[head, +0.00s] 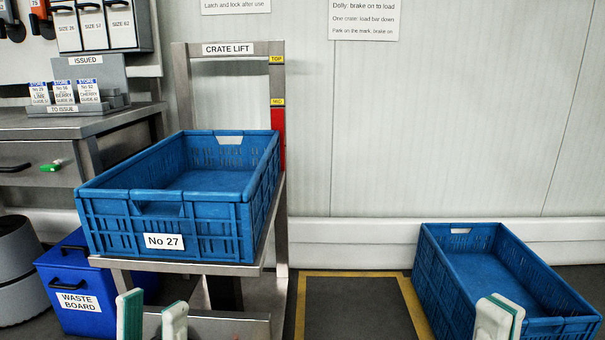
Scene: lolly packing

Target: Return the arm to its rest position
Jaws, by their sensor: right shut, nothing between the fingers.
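My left gripper (152,308) shows at the bottom left of the head view. Its two green-and-white fingers stand apart with nothing between them, in front of the crate lift (228,48). My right gripper (497,318) shows at the bottom right, its fingertips together and empty, in front of the blue crate on the floor (428,270). Only the fingertips of both grippers are in view; the arms are hidden below the frame.
A blue crate labelled No 27 (215,225) sits on the lift platform. A blue waste board bin (65,270) stands at left below a steel counter (90,122). A yellow-bordered dark floor mark (355,305) lies empty between the lift and the floor crate.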

